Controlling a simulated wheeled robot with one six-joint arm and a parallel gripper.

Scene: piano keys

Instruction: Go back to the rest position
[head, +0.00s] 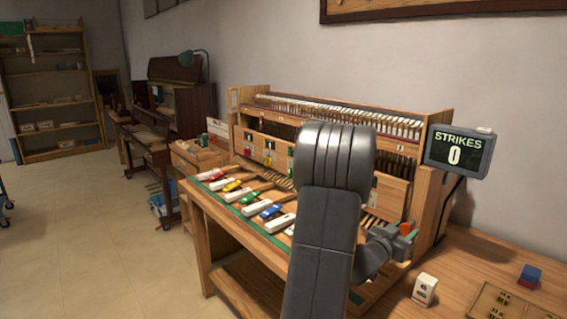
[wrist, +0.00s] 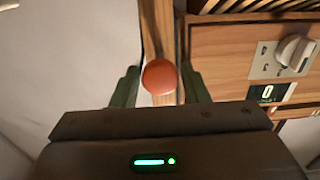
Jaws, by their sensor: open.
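My gripper (head: 406,234) is low at the right end of the wooden piano-like frame (head: 432,185), with my arm bent in front of it. In the wrist view my gripper (wrist: 160,88) has its two green fingers apart. A round orange-red knob (wrist: 160,77) shows between them; a bit of orange also shows at the gripper in the head view (head: 407,228). I cannot tell whether the fingers touch it. My arm hides part of the row of white keys (head: 282,223) and coloured pieces (head: 271,211).
A screen (head: 459,150) reads "STRIKES 0". On the right bench stand a white block (head: 424,290), a blue and red block (head: 530,276) and a wooden tray (head: 476,312). The wrist view shows a panel dial (wrist: 298,50). Open floor (head: 90,240) lies left.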

